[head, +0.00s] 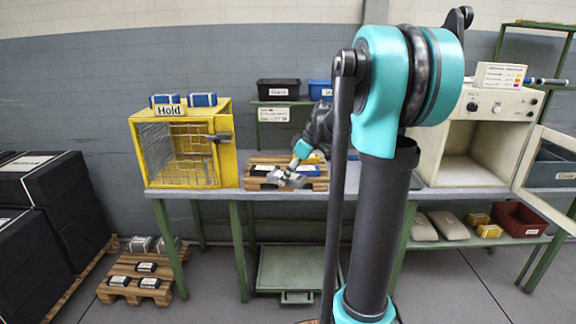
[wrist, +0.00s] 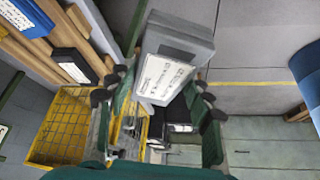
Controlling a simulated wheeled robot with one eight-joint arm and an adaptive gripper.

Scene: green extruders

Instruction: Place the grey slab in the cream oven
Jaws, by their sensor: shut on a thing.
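The grey slab (wrist: 178,48) has a white printed label and sits between my fingertips in the wrist view. My gripper (wrist: 163,85) is shut on it. In the head view my gripper (head: 291,170) is small and low over the wooden pallet on the bench, with the slab (head: 276,177) at its tip. Whether the slab touches the pallet is hard to tell there. The cream oven (head: 507,103) stands at the right end of the bench. Its door (head: 541,176) is swung open to the right, and the visible part of its chamber looks empty. My arm hides its left side.
A yellow cage (head: 137,152) marked Hold stands left of the pallet (head: 262,160), which bears dark and blue blocks. Black and blue bins (head: 278,90) sit on a shelf behind. A lower shelf holds pale sacks (head: 450,225) and a red crate (head: 520,217).

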